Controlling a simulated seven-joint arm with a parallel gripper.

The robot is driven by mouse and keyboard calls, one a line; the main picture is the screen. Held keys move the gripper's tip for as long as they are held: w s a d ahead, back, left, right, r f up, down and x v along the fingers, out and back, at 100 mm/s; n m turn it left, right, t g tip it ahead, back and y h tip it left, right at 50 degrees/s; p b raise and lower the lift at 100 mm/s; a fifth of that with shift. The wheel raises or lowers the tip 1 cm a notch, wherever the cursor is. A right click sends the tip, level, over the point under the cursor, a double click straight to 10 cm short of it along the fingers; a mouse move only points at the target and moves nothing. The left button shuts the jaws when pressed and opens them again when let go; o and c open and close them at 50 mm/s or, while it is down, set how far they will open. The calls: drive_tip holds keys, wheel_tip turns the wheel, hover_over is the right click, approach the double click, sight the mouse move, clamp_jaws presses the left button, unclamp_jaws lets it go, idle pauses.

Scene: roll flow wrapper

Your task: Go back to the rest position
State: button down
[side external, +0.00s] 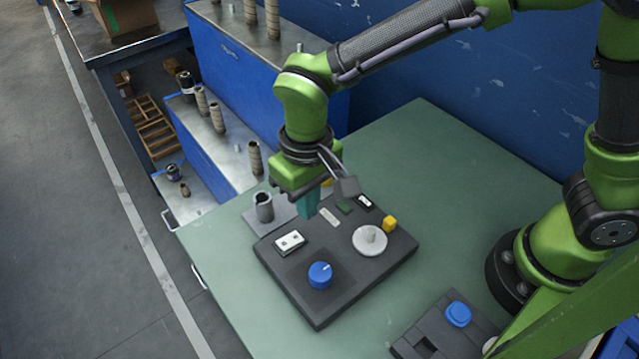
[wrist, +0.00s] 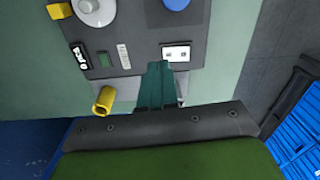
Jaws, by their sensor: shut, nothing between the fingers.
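My gripper (side external: 308,207) hangs above the far left part of a dark control panel (side external: 318,307) on the green table. Its teal fingers are together with nothing between them. In the wrist view the shut fingers (wrist: 156,84) point toward the panel edge, beside a white two-hole socket (wrist: 177,53). I cannot tell whether the fingertips touch anything below.
The panel carries a blue knob (side external: 320,275), a grey round dial (side external: 370,239) and a yellow block (side external: 389,224). A grey cup (side external: 264,207) stands left of my gripper. A yellow cylinder (wrist: 104,100) shows in the wrist view. The table's right rear (side external: 440,150) is clear.

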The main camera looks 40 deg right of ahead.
drive_tip(key=s+d+r+m+t, duration=0.1)
drive_tip(key=s+d+r+t, duration=0.1)
drive_tip(key=d+r, duration=0.2)
drive_tip(key=s+d+r+m+t+y, duration=0.1)
drive_tip(key=d+r, duration=0.4)
drive_tip(key=d, duration=0.6)
drive_tip(key=s+d+r+m+t, duration=0.3)
drive_tip(key=d+r+t, duration=0.1)
drive_tip(key=d, duration=0.4)
drive_tip(key=shift+s+d+r+y, duration=0.2)
drive_tip(key=shift+s+r+y, duration=0.1)
drive_tip(key=shift+s, duration=0.1)
